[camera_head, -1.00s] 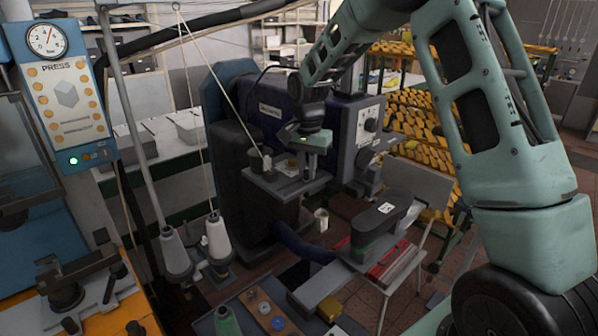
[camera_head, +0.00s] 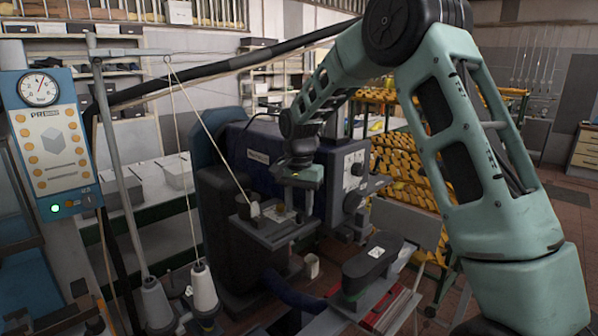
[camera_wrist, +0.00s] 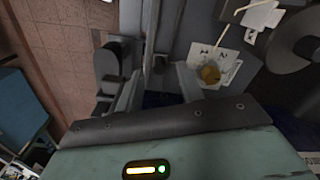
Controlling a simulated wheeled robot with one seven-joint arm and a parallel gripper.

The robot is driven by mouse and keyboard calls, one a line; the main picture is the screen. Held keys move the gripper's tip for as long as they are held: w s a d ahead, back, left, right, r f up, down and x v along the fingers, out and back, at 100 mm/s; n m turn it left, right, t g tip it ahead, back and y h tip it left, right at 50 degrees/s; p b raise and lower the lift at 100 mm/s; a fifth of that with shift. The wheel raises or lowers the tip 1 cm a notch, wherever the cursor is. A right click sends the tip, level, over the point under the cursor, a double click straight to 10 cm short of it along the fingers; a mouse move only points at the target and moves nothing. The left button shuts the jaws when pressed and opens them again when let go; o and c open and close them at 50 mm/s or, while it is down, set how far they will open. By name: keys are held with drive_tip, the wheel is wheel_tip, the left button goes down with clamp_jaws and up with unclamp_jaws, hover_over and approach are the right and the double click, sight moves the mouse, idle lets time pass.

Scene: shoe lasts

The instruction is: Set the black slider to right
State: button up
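The dark blue machine (camera_head: 262,150) stands in the middle of the head view, with a grey panel (camera_head: 352,165) and round dark knobs on its right side. I cannot pick out the black slider with certainty in either view. My gripper (camera_head: 297,202) points down above the machine's small grey work table (camera_head: 262,236). In the wrist view my gripper (camera_wrist: 158,85) shows two grey fingers apart, with nothing visibly held. Dark rails (camera_wrist: 165,35) run beyond the gap. A white plate (camera_wrist: 215,62) with a round yellowish piece is beside the right finger.
A press panel (camera_head: 50,150) with a gauge and green light stands at left. Thread cones (camera_head: 203,288) and a thin pole (camera_head: 125,170) are near it. A black-topped unit (camera_head: 372,258) stands right of the work table. Racks of yellow lasts (camera_head: 410,165) are behind; open floor (camera_head: 575,205) lies far right.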

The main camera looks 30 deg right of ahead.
sight(299, 215)
wheel_tip(299, 215, up, 15)
drive_tip(key=b, duration=0.3)
drive_tip(key=shift+b, duration=0.35)
drive_tip(key=shift+r, duration=0.1)
